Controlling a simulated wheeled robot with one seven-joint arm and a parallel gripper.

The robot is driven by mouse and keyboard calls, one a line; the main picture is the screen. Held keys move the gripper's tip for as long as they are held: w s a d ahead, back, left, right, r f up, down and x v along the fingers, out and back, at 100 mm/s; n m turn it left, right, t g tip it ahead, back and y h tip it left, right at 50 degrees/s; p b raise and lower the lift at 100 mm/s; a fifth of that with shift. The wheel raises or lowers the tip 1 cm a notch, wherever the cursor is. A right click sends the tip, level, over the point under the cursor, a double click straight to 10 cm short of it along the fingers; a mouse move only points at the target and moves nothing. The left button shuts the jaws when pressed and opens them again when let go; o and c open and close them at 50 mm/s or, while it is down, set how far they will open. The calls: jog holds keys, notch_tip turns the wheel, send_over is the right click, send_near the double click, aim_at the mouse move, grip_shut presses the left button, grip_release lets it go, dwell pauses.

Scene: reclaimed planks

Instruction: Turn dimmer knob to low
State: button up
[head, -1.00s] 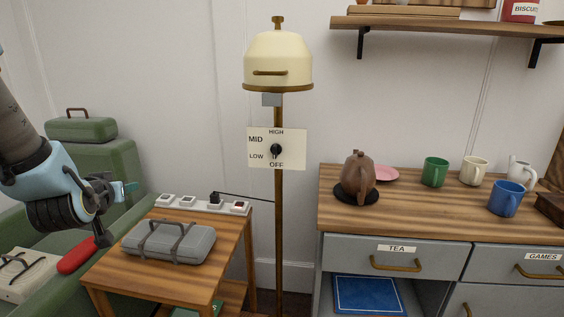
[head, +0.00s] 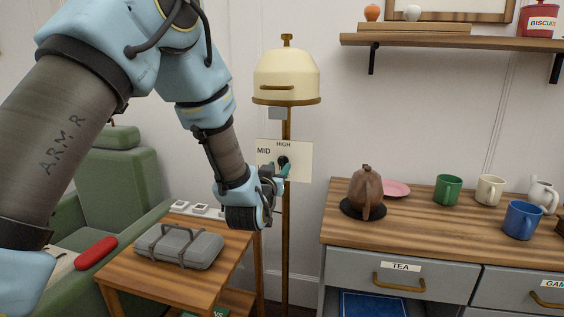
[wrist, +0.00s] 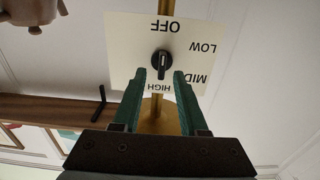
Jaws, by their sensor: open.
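The dimmer knob (wrist: 161,63) is black and sits on a cream plate (wrist: 125,40) fixed to the lamp's pole. In the wrist view the plate is upside down, with OFF at the top, LOW and MID at the right and HIGH at the bottom. The knob's pale mark seems to lie toward HIGH. My gripper (wrist: 160,74) is open, its green fingertips just short of the knob, one on each side. Contact is not visible. In the head view my gripper (head: 281,171) covers the plate's lower part; the knob (head: 284,160) shows just above it.
The lamp (head: 287,75) has a cream shade above the plate. A small wooden table (head: 150,286) with a grey case (head: 180,246) stands below my arm. A drawer cabinet (head: 350,262) with a teapot (head: 367,190) and mugs is to the right. A shelf (head: 450,41) hangs above it.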

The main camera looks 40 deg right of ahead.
aim_at(281, 164)
jog(key=shift+x, duration=1.5)
jog(key=shift+w, duration=0.1)
grip_shut()
